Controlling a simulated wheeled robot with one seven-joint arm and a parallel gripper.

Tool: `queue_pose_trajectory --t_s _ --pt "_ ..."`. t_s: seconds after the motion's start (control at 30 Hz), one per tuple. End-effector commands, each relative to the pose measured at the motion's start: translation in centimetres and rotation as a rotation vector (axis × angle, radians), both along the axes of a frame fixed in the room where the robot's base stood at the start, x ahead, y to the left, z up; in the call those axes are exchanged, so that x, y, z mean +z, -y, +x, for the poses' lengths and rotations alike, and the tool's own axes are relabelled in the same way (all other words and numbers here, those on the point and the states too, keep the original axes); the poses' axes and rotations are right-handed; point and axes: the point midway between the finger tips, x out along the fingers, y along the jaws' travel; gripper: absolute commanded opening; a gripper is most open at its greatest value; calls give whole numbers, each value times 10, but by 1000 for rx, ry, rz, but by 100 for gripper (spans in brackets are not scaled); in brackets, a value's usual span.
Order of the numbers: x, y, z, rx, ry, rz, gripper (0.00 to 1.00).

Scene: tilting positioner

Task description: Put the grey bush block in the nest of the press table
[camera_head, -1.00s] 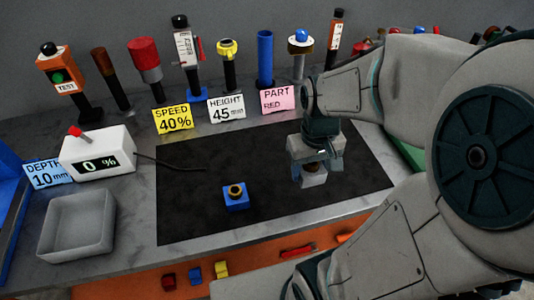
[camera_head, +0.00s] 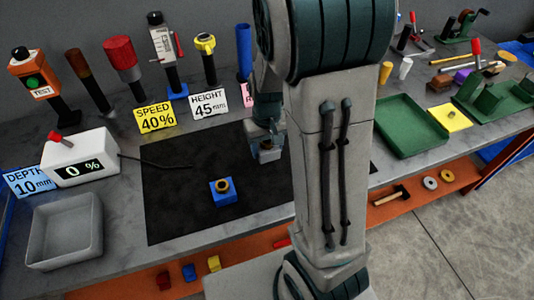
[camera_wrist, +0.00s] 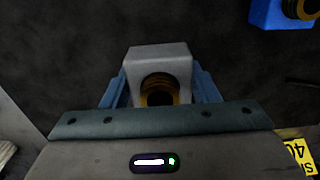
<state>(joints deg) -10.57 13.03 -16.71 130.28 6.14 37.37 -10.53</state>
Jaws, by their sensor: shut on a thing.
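The grey bush block (camera_wrist: 158,58) is between the blue fingers of my gripper (camera_wrist: 160,90) in the wrist view, with its brass-coloured bush facing the camera. In the head view my gripper (camera_head: 266,146) is shut on the grey block (camera_head: 270,155), over the black mat's far part and partly hidden by my arm. Whether the block touches the mat is unclear. I cannot identify the press table or its nest with certainty; a green fixture (camera_head: 487,98) stands at the far right.
A blue block (camera_head: 222,192) with a brass bush sits on the black mat (camera_head: 180,215), left of my gripper. A grey tray (camera_head: 64,232) and a percent readout box (camera_head: 80,158) stand at left. A green tray (camera_head: 410,126) lies right of my arm. Tools and signs line the back.

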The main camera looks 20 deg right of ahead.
Motion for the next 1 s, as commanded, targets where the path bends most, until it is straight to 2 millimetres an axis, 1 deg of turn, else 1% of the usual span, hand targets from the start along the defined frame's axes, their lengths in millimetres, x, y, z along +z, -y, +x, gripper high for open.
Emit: queue_pose_trajectory --t_s 0.13,0.3,0.43,0.53,0.77,0.9,0.93,0.97,1.0 --pt "-4 -1 3 1 1 0 1" --pt "-25 -1 2 0 -3 0 1" --pt "-37 -1 3 0 0 0 1" --pt "-41 -1 3 1 2 0 1" --pt "-41 -1 3 1 3 0 1" --pt "-45 -1 3 1 3 0 1" --pt "-46 -1 3 1 1 0 57" --pt "-45 -1 3 1 1 0 66" --pt "-45 -1 3 1 0 0 76"
